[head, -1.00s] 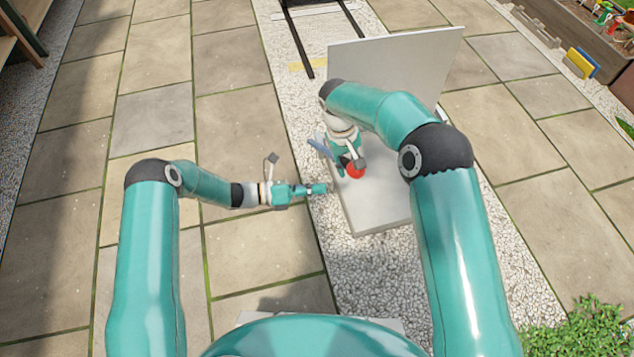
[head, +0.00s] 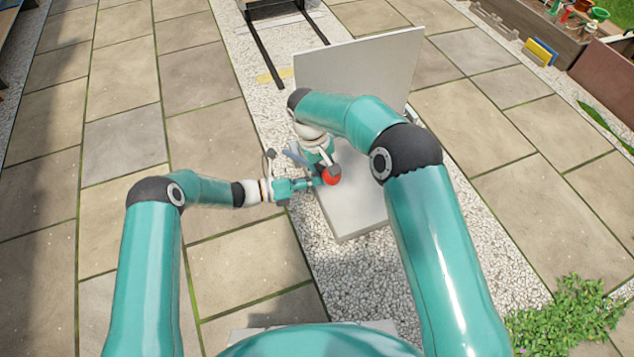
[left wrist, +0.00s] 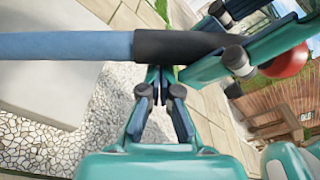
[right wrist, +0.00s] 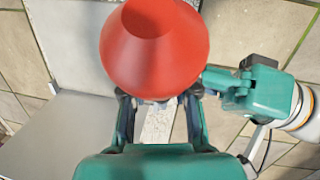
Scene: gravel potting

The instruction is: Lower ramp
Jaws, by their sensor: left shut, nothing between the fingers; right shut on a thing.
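A pale grey panel (head: 355,75) stands upright at the far side of a flat grey platform (head: 355,205) in the head view; I take it for the ramp. A red knob (head: 332,177) shows large in the right wrist view (right wrist: 154,45). My right gripper (head: 325,168) is above the platform and shut, apparently on the red knob; the knob hides its fingertips. A blue bar (head: 297,154) with a dark sleeve crosses the left wrist view (left wrist: 70,45). My left gripper (left wrist: 160,75) is shut and empty, close to the sleeve; contact is unclear.
Black rails (head: 262,45) lie beyond the panel on the gravel strip (head: 370,285). Paving (head: 215,270) to the left is clear. A planter (head: 560,30) is at the far right and a green bush (head: 570,318) at the near right.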

